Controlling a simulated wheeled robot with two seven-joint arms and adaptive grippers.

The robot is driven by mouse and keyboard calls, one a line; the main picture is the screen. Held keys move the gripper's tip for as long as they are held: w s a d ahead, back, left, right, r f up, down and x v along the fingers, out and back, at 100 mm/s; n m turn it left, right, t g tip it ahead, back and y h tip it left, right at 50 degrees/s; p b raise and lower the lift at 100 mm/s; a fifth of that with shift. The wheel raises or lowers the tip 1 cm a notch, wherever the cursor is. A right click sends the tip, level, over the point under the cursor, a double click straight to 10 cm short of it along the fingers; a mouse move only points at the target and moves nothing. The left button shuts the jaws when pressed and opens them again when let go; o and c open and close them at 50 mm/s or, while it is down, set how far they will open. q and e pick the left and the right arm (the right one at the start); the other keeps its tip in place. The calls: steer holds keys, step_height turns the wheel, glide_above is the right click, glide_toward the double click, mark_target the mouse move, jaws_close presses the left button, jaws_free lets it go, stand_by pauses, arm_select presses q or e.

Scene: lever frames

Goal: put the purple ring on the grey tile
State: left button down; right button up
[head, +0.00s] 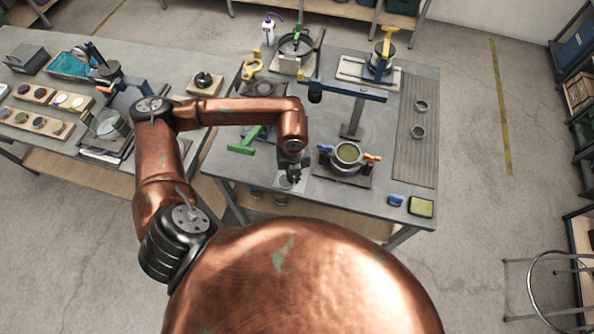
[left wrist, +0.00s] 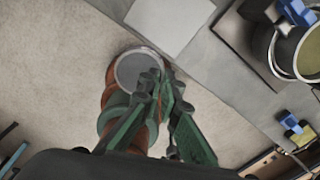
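The tile (head: 302,184) is partly covered in the head view. My right gripper is out of view.
A round pot with a clamp (head: 347,154) stands on a dark board right of my gripper. A blue post stand (head: 352,122) rises behind. A green tool (head: 243,145) lies left. Two grey rings (head: 418,132) rest on a ribbed mat. Blue and yellow-green blocks (head: 420,207) sit at the front-right corner.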

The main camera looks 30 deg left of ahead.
arm_select(q)
steer(key=w+f, duration=0.2)
steer(key=w+a+f, duration=0.1)
steer(key=w+f, duration=0.1)
steer(key=w+a+f+p, duration=0.1)
steer(key=w+f, duration=0.1)
steer(key=w, duration=0.1)
steer(key=shift+f, duration=0.35)
steer(key=shift+w+a+f, duration=0.1)
steer(key=shift+a+f, duration=0.05)
steer(key=shift+f, duration=0.15)
step_height(320, 180, down, 2)
steer(key=shift+f+p, duration=0.15)
steer(key=shift+p, duration=0.45)
steer(key=shift+f, duration=0.25)
steer(key=shift+f, duration=0.1)
steer(key=shift+f, duration=0.15)
steer(key=c, duration=2.2)
jaws_free()
steer(key=shift+o, duration=0.2)
